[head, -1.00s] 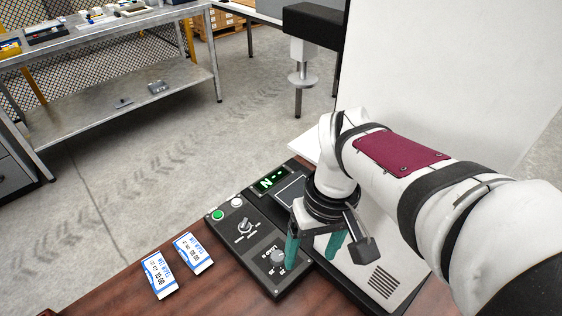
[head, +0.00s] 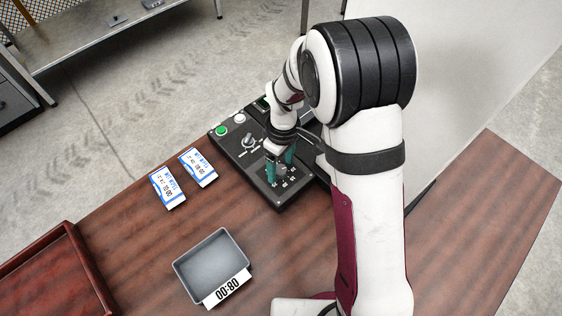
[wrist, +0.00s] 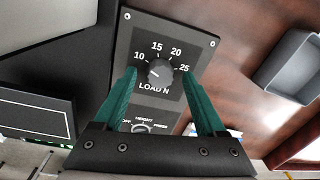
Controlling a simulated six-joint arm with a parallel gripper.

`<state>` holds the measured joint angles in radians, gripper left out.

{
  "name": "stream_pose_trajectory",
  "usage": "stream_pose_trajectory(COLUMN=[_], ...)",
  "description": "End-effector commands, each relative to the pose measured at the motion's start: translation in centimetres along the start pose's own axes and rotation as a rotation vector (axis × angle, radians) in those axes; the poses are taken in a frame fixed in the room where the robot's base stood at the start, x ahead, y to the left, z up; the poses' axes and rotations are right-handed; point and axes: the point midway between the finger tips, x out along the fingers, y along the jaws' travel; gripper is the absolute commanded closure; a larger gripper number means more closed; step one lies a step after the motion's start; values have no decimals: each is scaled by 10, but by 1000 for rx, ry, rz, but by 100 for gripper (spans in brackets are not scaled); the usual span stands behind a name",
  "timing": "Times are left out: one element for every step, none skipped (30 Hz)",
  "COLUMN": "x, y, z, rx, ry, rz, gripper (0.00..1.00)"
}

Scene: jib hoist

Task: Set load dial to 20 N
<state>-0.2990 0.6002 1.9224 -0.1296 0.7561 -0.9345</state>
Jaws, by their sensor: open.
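The load dial (wrist: 160,73) is a small grey knob on a black plate marked LOAD N, with 10, 15, 20 and 25 around it. Its pointer is too small to read surely. My gripper (wrist: 159,76) is open, with one green finger on each side of the dial in the wrist view. I cannot tell whether the fingers touch it. In the head view my gripper (head: 280,164) points down over the front part of the black control box (head: 233,160), and the dial is largely hidden there.
A mode selector (head: 248,141), green button (head: 222,131) and white button (head: 239,118) sit on the same box. Two blue-and-white packs (head: 167,187) (head: 198,167) lie left of it. A grey tray (head: 187,262) and a red-brown wooden tray (head: 72,243) stand nearer.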

Motion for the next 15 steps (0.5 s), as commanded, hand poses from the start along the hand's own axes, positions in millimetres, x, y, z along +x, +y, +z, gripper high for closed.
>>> stream_pose_trajectory(x=[2, 3, 4, 4, 4, 4, 4, 4, 4, 4, 4, 4, 4, 4, 4], y=[0, 0, 0, 0, 0, 0, 0, 0, 0, 0, 0, 0, 0, 0, 0], z=[0, 0, 0, 0, 0, 0, 0, 0, 0, 0, 0, 0, 0, 0, 0], rx=[0, 0, 0, 0, 0, 0, 0, 0, 0, 0, 0, 0, 0, 0, 0], ry=[0, 0, 0, 0, 0, 1, 1, 1, 0, 0, 0, 0, 1, 0, 0], rz=[0, 0, 0, 0, 0, 0, 0, 0, 0, 0, 0, 0, 0, 0, 0], gripper=[27, 27, 27, 27, 27, 27, 27, 27, 27, 28, 34, 41, 46, 52, 59])
